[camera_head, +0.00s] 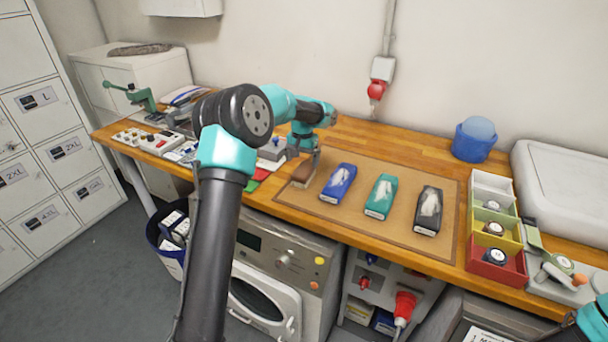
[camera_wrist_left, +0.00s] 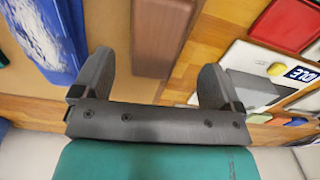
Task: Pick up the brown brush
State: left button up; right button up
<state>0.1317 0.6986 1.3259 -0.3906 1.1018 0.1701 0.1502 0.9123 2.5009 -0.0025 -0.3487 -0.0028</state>
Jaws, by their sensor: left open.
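The brown brush (camera_head: 302,174) lies at the left end of the tan mat, left of the blue packet. My left gripper (camera_head: 304,151) is over the brush in the head view and hides part of it. In the left wrist view the brush (camera_wrist_left: 160,35) shows as a brown block just beyond and between the two fingertips. My left gripper (camera_wrist_left: 157,80) is open, its fingers apart on either side of the brush's line, holding nothing. I cannot tell whether the fingers touch the brush.
On the mat (camera_head: 395,238) lie a blue packet (camera_head: 338,183), a green packet (camera_head: 381,196) and a black packet (camera_head: 428,211). Coloured bins (camera_head: 497,267) stand to the right, a blue tub (camera_head: 474,143) behind. Small devices (camera_head: 160,142) crowd the left of the bench.

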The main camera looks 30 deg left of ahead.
aim_at(304, 169)
pick_arm(q)
jog(key=shift+f, duration=0.1)
jog(key=shift+w+d+f, duration=0.1)
jog(key=shift+f, duration=1.2)
jog(key=shift+w+d+f, duration=0.1)
jog(key=shift+f, duration=1.2)
jog(key=c, duration=1)
